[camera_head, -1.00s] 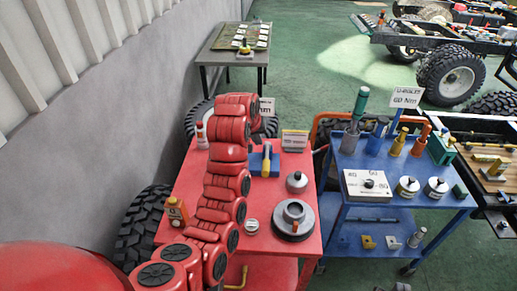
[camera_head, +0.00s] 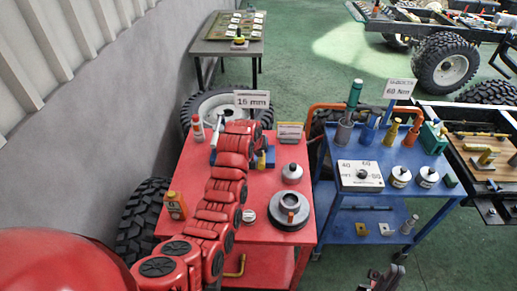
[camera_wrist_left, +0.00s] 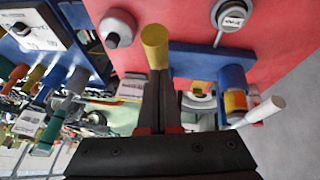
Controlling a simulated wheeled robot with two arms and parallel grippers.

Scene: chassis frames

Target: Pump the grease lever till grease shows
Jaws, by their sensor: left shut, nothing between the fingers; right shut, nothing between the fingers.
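A blue fixture (camera_head: 269,154) stands at the back of the red cart, partly hidden by my left arm. A yellow cylindrical piece (camera_head: 261,161) is at its front, and a pale rod (camera_head: 219,128) sticks up at its left. In the left wrist view the blue fixture (camera_wrist_left: 212,57) has an orange-banded part (camera_wrist_left: 235,103) near the pale rod (camera_wrist_left: 265,111). My left gripper (camera_wrist_left: 158,75) is shut and empty, its tips close to the yellow piece (camera_wrist_left: 155,45); contact cannot be told. My right gripper (camera_head: 383,279) is shut and empty, low at the bottom edge. No grease is discernible.
The red cart (camera_head: 265,232) also holds a grey knob-topped weight (camera_head: 292,173), a round grey part (camera_head: 289,212) and an orange bottle (camera_head: 176,205). The blue trolley (camera_head: 335,190) with tools stands at right. A wall (camera_head: 95,150) bounds the left.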

